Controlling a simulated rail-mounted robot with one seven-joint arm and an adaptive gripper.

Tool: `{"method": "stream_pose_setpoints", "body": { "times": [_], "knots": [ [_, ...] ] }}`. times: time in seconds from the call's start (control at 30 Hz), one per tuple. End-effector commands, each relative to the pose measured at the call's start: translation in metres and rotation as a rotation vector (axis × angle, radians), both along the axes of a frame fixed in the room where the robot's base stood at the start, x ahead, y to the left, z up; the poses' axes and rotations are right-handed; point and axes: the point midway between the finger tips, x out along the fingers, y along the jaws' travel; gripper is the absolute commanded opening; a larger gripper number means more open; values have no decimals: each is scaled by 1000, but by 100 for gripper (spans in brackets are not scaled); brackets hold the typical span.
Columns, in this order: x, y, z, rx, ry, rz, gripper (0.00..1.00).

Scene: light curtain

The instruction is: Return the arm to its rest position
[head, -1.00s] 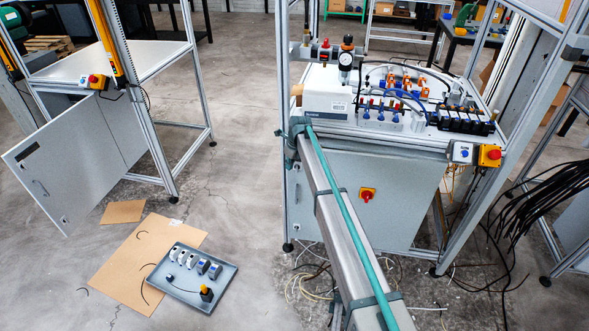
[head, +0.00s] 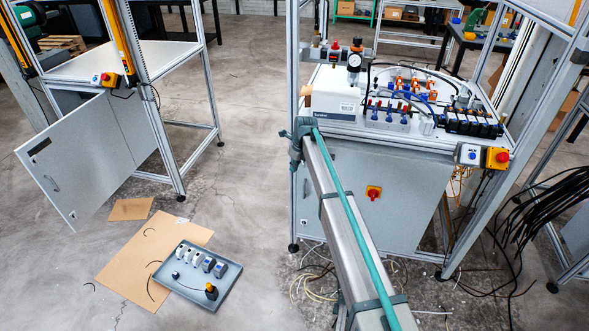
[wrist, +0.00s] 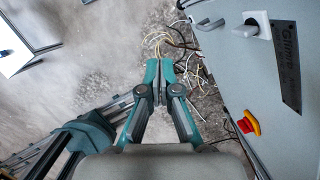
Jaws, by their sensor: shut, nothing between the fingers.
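My gripper (wrist: 158,72) shows in the wrist view with its two teal and grey fingers brought together at the tips. It is shut and holds nothing. The fingertips are over bare concrete floor and loose cables, to the left of a grey cabinet side. In the head view, a long grey beam with a teal tube (head: 348,215), seemingly part of my own arm, stands in front of the right-hand cabinet. My fingers cannot be made out in the head view.
The cabinet (head: 345,215) carries a red-yellow switch (head: 373,192), also in the wrist view (wrist: 248,122). A grey tray (head: 225,285) lies partly on cardboard (head: 125,265). Loose cables (head: 318,285) lie by the cabinet. A framed workbench (head: 120,60) stands left.

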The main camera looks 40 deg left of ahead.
Motion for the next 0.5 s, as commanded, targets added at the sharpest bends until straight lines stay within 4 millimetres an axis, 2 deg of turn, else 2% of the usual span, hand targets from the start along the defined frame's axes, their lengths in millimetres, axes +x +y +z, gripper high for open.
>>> {"method": "stream_pose_setpoints", "body": {
  "times": [0.3, 0.5],
  "knots": [
    [-13, -5, 55, -1, 0, 0, 0],
    [-17, -7, 72, -1, 1, 0, 0]
  ]
}}
